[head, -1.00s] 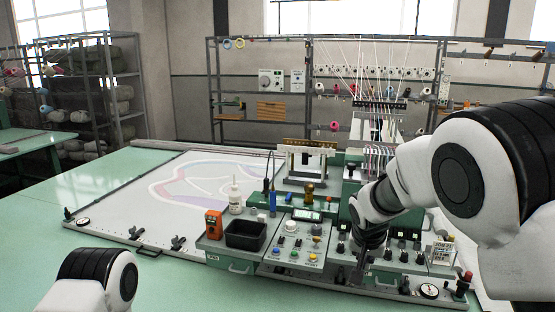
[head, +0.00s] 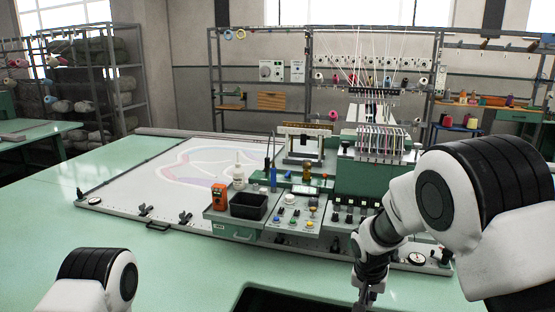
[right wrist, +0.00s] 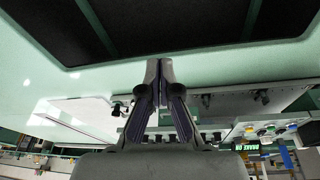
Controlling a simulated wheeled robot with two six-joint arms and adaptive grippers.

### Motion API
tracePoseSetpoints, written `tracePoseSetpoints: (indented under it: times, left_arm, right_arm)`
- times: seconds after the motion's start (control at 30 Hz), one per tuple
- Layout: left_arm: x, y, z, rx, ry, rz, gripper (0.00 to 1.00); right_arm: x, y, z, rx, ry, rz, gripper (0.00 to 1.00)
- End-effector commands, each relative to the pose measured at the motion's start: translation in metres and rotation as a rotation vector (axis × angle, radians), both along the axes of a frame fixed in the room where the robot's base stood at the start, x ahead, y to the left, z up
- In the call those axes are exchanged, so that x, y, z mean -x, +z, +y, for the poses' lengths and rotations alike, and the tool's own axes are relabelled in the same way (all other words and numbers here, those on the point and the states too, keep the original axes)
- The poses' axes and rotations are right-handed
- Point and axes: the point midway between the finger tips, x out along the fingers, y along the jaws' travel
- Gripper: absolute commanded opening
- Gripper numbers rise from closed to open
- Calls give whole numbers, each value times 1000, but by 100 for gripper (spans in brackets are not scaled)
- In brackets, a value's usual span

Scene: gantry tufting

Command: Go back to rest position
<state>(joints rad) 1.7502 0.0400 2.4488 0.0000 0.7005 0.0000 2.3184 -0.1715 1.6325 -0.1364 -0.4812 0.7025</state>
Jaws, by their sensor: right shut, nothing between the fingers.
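My right gripper (head: 366,298) points down in front of the tufting machine (head: 375,175), low in the head view. Its fingertips are cut near the bottom edge there. In the right wrist view the two fingers of the right gripper (right wrist: 159,72) meet at their tips, shut with nothing between them. My left arm shows only as a rounded white and black link at the lower left of the head view. The left gripper is out of the picture.
A dark rectangular recess (head: 285,302) lies at the table's near side. The green table (head: 180,255) is clear at front left.

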Motion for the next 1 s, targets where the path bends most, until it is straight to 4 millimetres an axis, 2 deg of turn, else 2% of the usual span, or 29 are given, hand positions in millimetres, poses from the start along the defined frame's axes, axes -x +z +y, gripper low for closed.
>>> tracePoseSetpoints:
  times: [0.03,0.17,0.27,0.33,0.37,0.4,0.47,0.53,0.57,0.6,0.63,0.67,0.7,0.8,0.9,1.0]
  left_arm:
    - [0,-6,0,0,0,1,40]
    - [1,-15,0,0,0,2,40]
    - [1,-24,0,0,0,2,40]
    - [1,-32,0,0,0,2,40]
    - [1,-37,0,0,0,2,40]
    - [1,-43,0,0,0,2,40]
    - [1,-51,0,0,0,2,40]
    - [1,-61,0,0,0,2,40]
    - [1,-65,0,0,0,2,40]
    - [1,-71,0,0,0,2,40]
    - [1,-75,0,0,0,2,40]
    - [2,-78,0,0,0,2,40]
    - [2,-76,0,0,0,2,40]
    - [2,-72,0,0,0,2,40]
    - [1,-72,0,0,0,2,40]
    - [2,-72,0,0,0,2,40]
  right_arm:
    - [9,-20,-3,-4,-6,33,0]
    - [42,-74,-11,-15,-28,135,0]
    - [77,-123,-17,-30,-48,222,0]
    - [113,-166,-22,-46,-55,295,0]
    - [133,-188,-24,-56,-55,328,0]
    - [161,-215,-27,-69,-55,372,0]
    - [206,-251,-30,-93,-45,431,0]
    - [264,-288,-33,-122,-22,491,0]
    - [289,-301,-34,-136,-7,510,0]
    - [325,-315,-35,-154,21,531,0]
    - [352,-322,-36,-167,45,539,0]
    - [378,-326,-36,-178,81,536,0]
    - [394,-320,-37,-182,136,499,0]
    - [390,-304,-39,-155,278,365,0]
    - [368,-304,-40,-121,376,260,0]
    - [364,-305,-40,-113,412,248,0]
